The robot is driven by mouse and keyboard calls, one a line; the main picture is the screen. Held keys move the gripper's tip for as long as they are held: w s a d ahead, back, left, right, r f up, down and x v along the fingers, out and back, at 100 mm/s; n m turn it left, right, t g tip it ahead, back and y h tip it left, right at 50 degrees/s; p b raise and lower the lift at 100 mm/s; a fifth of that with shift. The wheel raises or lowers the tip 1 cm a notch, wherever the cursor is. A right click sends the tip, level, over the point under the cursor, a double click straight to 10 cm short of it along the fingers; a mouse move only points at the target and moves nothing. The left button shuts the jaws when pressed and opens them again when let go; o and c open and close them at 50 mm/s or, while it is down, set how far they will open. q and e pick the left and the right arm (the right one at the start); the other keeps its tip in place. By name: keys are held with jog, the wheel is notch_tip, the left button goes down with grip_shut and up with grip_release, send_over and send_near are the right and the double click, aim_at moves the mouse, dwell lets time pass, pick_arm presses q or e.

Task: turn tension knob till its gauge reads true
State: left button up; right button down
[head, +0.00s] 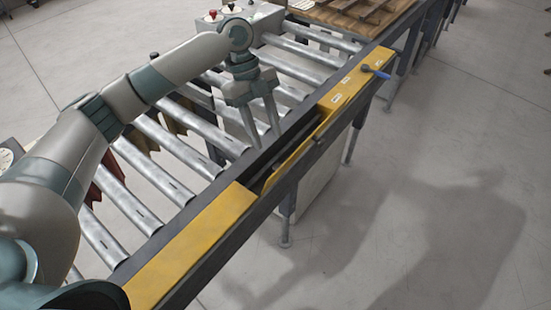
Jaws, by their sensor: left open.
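My left gripper (264,138) points down with its two fingers apart. It is empty and appears above the dark gap between two yellow covers along the conveyor's right side. A blue handle or knob (376,72) sits at the far end of the far yellow cover, up and to the right of the gripper and apart from it. I cannot tell whether it is the tension knob. A pale round dial (6,157) shows partly at the left edge, cut off by the frame; its reading is too small to tell. My right gripper is out of view.
The metal rollers (168,150) run under my left arm. The near yellow cover (195,245) and far yellow cover (340,92) line the right rail. A grey box (262,18) with red and black knobs stands at the back. The floor at right is clear.

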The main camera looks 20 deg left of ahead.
aim_at(276, 166)
pick_arm(q)
jog(key=p+x, duration=0.2)
jog(key=x, duration=0.6)
jog(key=shift+s+d+f, duration=0.1)
jog(key=shift+s+d+f+p, duration=0.1)
jog(key=shift+f+p, duration=0.1)
jog(key=shift+f, duration=0.15)
jog(key=shift+d+f+p, duration=0.1)
jog(key=shift+f+p, duration=0.05)
jog(key=shift+f, duration=0.2)
jog(key=c, duration=0.8)
jog(key=shift+c, duration=1.1)
